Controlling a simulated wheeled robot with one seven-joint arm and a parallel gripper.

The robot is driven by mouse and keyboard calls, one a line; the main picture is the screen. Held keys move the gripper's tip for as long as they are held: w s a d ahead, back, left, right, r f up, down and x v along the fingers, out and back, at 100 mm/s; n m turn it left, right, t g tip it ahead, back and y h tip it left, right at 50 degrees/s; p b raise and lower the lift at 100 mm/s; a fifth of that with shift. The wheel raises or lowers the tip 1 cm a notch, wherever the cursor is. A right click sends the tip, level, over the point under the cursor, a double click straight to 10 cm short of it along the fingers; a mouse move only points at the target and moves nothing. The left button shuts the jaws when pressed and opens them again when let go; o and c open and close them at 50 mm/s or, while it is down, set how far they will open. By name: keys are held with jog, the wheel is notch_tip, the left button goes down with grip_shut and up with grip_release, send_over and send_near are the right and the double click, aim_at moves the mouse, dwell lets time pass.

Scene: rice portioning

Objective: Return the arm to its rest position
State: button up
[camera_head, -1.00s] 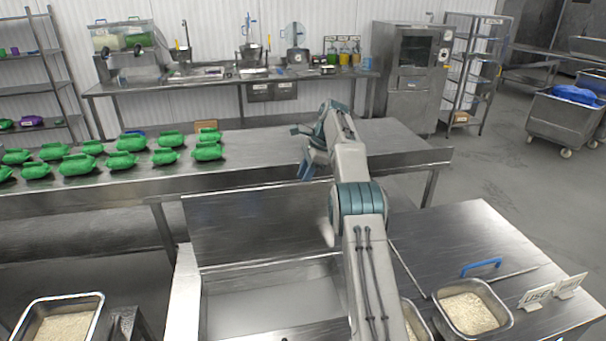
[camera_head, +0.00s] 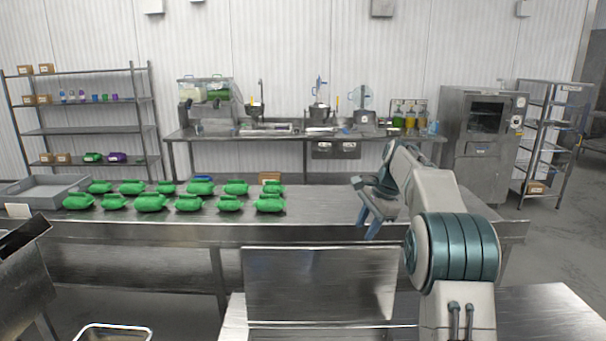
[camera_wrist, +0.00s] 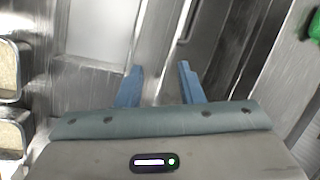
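My gripper (camera_head: 370,226) hangs at the end of my arm, in front of the long steel table's near edge and right of the green packs. In the wrist view my gripper (camera_wrist: 158,85) shows two blue fingers, spread apart with nothing between them. Below the fingers are steel surfaces, out of reach of the fingertips as far as I can tell. My arm is bent, with its elbow at the right of the head view.
Several green packs (camera_head: 150,202) sit on the long steel table (camera_head: 330,205), beside a grey tray (camera_head: 48,197). A steel panel (camera_head: 320,286) stands below the gripper. Rice pans (camera_wrist: 8,70) show at the wrist view's left. A shelf rack (camera_head: 88,131) stands far left.

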jog(key=s+a+r+n+h+b, duration=0.2)
jog(key=s+n, duration=0.5)
jog(key=s, duration=1.3)
jog(key=s+f+n+t+b, duration=0.1)
jog(key=s+f+n, duration=0.2)
jog(key=s, duration=0.7)
jog(key=s+f+n+t+h, duration=0.1)
jog(key=s+f+n, duration=0.2)
jog(key=s+f, duration=0.4)
jog(key=s, duration=0.3)
jog(key=shift+s+a+n+b, duration=0.2)
jog(key=shift+n+b, duration=0.1)
jog(key=shift+b, duration=0.1)
jog(key=shift+f, duration=0.1)
